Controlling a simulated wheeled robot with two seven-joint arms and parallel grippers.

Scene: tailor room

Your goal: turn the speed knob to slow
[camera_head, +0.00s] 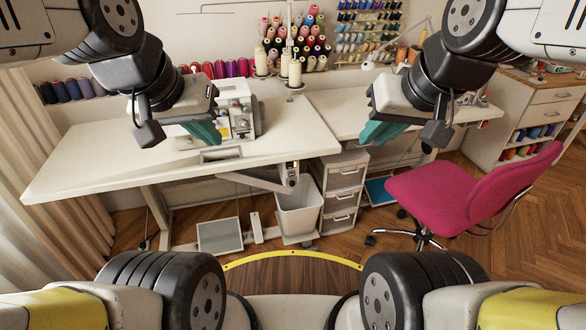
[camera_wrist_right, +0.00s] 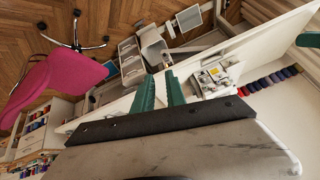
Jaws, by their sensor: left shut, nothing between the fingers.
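A white sewing machine (camera_head: 236,108) with several small coloured parts on its front stands on the white table (camera_head: 100,150) in the head view. It also shows in the right wrist view (camera_wrist_right: 215,76). A small grey box (camera_head: 287,178) hangs under the table's front edge. I cannot make out the speed knob on either; it is too small or hidden. My left gripper (camera_head: 207,134) has green fingers, is shut and empty, and hangs in front of the machine, hiding part of it. My right gripper (camera_head: 376,134) is empty, over the table's right part; its green fingers are apart in the wrist view (camera_wrist_right: 160,78).
A white bin (camera_head: 298,212) and a drawer unit (camera_head: 343,190) stand under the table. A pedal (camera_head: 220,235) is on the floor. A pink chair (camera_head: 440,195) stands at the right. Thread spools (camera_head: 290,45) fill the back wall. The table's left part is clear.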

